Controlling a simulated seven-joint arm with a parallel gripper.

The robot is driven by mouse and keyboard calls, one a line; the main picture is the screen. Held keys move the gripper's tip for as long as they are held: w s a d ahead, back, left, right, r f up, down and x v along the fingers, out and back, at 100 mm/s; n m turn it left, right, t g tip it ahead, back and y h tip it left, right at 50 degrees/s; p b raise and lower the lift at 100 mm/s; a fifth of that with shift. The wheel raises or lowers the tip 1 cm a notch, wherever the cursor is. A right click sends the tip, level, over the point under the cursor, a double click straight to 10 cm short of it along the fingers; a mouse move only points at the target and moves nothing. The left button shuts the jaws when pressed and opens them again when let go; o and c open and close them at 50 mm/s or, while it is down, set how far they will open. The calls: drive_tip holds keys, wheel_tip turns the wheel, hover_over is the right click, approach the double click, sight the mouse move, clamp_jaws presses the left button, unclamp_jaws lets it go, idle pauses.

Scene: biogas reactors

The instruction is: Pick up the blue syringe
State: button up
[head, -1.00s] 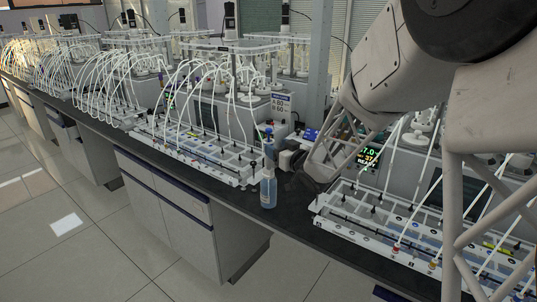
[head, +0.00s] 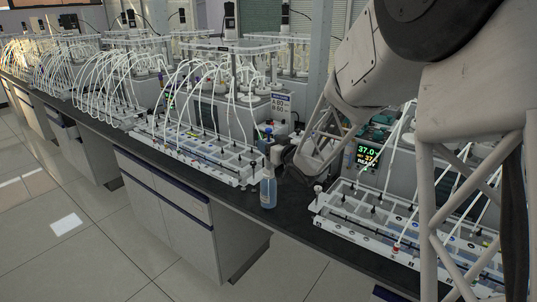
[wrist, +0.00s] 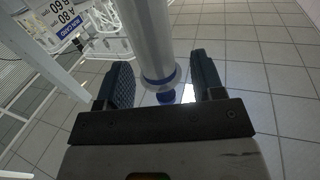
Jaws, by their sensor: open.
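In the wrist view, a clear upright cylinder with a blue ring and blue end, which looks like the blue syringe (wrist: 157,45), stands between the two fingers of my gripper (wrist: 162,65). There are gaps on both sides, so the fingers are open around it. In the head view, my gripper (head: 285,154) is low over the bench, just right of a small blue top (head: 267,134) that seems to belong to the syringe. The rest of the syringe there is hidden behind a bottle and my gripper.
A clear bottle of bluish liquid (head: 268,190) stands at the bench's front edge, close to my gripper. White tube racks stand left (head: 195,150) and right (head: 370,222). A lit display (head: 367,154) is behind my arm. A small sign (head: 281,103) is behind the syringe.

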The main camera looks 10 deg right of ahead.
sight(266, 131)
drive_tip(key=shift+x, duration=1.45)
drive_tip(key=c, duration=0.8)
drive_tip(key=shift+r, duration=0.15)
drive_tip(key=shift+r, duration=0.55)
drive_tip(key=shift+s+r, duration=0.2)
drive_tip(key=shift+r, duration=0.35)
drive_tip(key=shift+s+r, duration=0.25)
drive_tip(key=shift+r, duration=0.3)
drive_tip(key=s, duration=0.5)
drive_tip(key=s+r, duration=0.1)
drive_tip(key=s, duration=0.4)
drive_tip(key=s+d, duration=0.1)
drive_tip(key=s, duration=0.4)
drive_tip(key=shift+s+r, duration=0.1)
drive_tip(key=shift+r, duration=0.05)
